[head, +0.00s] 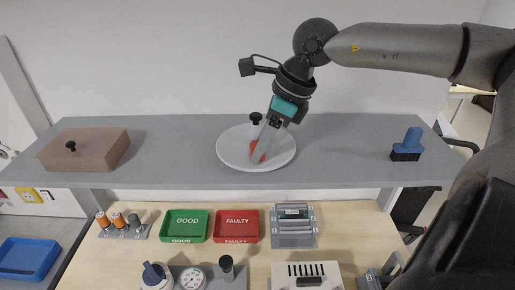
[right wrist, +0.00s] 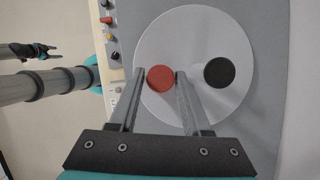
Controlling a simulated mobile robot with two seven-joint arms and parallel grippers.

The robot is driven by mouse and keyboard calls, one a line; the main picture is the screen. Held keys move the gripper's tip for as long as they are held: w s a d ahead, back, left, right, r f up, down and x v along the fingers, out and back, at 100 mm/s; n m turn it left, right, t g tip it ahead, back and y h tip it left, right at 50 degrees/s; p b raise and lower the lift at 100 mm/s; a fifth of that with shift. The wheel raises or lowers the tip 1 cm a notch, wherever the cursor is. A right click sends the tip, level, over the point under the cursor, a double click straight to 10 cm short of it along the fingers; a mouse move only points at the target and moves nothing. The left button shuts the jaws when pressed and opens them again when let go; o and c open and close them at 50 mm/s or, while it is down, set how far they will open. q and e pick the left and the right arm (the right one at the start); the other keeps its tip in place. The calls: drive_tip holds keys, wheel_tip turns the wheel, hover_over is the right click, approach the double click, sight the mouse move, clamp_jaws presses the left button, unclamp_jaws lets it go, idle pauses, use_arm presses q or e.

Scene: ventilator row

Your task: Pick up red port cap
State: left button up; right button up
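The red port cap (head: 259,149) lies on the round white plate (head: 231,158) on the grey shelf. My right gripper (head: 257,156) reaches down over the plate and partly hides the cap in the head view. In the right wrist view the red cap (right wrist: 160,78) is between the two fingertips of my right gripper (right wrist: 159,76). The fingers stand on either side of it with narrow gaps, so the gripper looks open. My left gripper (right wrist: 17,51) shows at the left of the right wrist view, fingers apart and empty, far from the plate.
A brown box (head: 88,150) and a blue brush (head: 408,143) are at the shelf's ends. Below are green (head: 185,226) and red (head: 236,226) trays. The shelf beside the plate is clear.

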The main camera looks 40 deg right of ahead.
clamp_jaws()
drive_tip(key=shift+r, duration=0.15)
